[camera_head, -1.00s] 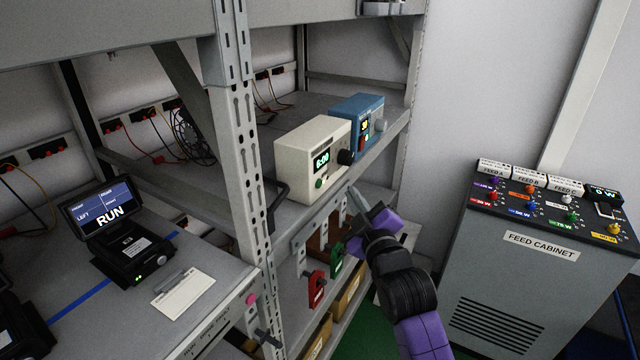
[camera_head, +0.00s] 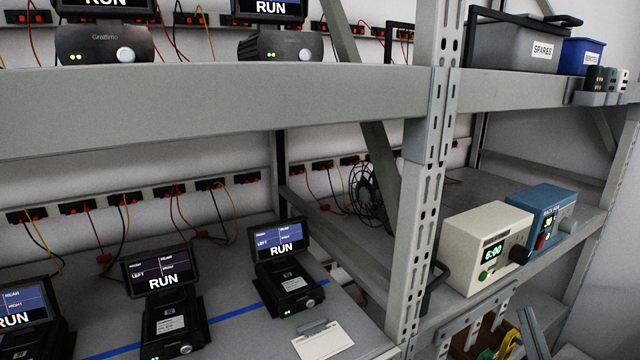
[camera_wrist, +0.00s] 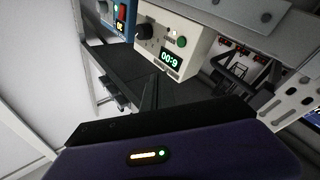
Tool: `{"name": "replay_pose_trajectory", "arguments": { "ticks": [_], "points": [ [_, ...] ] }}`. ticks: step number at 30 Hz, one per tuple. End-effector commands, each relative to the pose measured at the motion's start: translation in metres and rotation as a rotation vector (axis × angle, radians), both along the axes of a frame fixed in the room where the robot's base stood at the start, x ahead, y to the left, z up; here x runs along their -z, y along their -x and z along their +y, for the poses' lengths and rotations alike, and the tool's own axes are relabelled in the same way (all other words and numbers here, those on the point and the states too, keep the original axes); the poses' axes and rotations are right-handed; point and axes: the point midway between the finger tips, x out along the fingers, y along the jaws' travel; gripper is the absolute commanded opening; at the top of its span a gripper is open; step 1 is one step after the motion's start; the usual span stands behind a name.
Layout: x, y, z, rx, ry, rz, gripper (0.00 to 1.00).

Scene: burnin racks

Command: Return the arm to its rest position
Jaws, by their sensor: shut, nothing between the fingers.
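My gripper (camera_head: 530,326) shows only as grey fingers at the bottom right edge of the head view, below the cream timer box (camera_head: 486,250). The rest of my arm is out of that view. In the wrist view the dark fingers (camera_wrist: 150,94) are together with nothing held, pointing toward the shelf. The cream box (camera_wrist: 172,45), with a green display, appears beyond the fingertips, apart from them.
A blue instrument box (camera_head: 545,215) stands beside the cream box on the shelf. A perforated rack post (camera_head: 412,240) rises left of them. Several black RUN units, such as one unit (camera_head: 290,285), sit on the left shelf.

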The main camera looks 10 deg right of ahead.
Motion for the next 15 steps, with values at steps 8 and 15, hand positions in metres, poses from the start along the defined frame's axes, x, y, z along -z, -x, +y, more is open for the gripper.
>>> {"name": "replay_pose_trajectory", "arguments": {
  "ticks": [8,15],
  "points": [
    [0.049,0.074,0.071,-0.129,-0.208,-0.029,0.00],
    [0.080,0.148,0.124,-0.228,-0.372,0.008,0.00]
  ]
}}
